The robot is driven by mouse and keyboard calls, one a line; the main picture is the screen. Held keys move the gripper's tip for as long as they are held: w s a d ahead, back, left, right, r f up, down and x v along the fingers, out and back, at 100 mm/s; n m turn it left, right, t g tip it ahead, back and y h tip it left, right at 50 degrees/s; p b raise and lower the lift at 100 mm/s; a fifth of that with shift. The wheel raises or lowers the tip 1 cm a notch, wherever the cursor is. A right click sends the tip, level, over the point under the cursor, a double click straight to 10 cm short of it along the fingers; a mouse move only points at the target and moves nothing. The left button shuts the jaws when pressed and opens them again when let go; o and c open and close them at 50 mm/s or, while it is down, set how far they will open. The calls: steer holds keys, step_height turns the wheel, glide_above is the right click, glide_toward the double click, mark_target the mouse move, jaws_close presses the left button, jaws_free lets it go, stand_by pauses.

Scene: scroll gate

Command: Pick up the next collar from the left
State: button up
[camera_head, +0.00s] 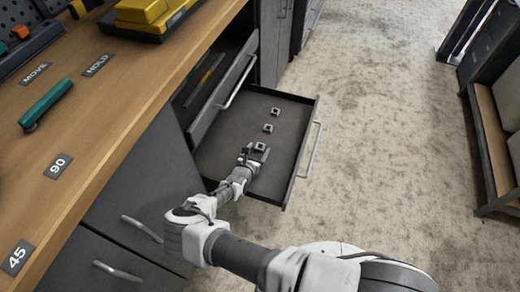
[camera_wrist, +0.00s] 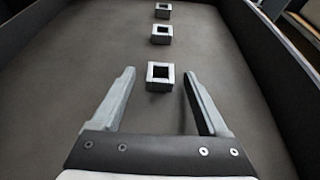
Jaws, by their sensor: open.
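Three small square grey collars with dark square holes lie in a row on the floor of an open drawer. In the wrist view the nearest collar (camera_wrist: 160,76) is just beyond my fingertips, roughly centred between them. The middle collar (camera_wrist: 160,34) and the far collar (camera_wrist: 163,10) lie behind it in line. In the head view they show as the near collar (camera_head: 260,146), the middle collar (camera_head: 268,128) and the far collar (camera_head: 275,112). My gripper (camera_head: 255,152), also in the wrist view (camera_wrist: 160,82), is open and empty, low inside the drawer.
The open drawer (camera_head: 215,150) has raised walls and a handle (camera_head: 309,150) on its front. Another drawer (camera_head: 225,90) above it is partly open. The wooden workbench (camera_head: 110,100) is at left, bearing a green-handled tool (camera_head: 45,104) and labels. A shelf unit (camera_head: 490,140) stands right, across open floor.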

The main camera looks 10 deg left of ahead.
jaws_close()
stand_by(0.3)
steer(key=shift+r, duration=0.1)
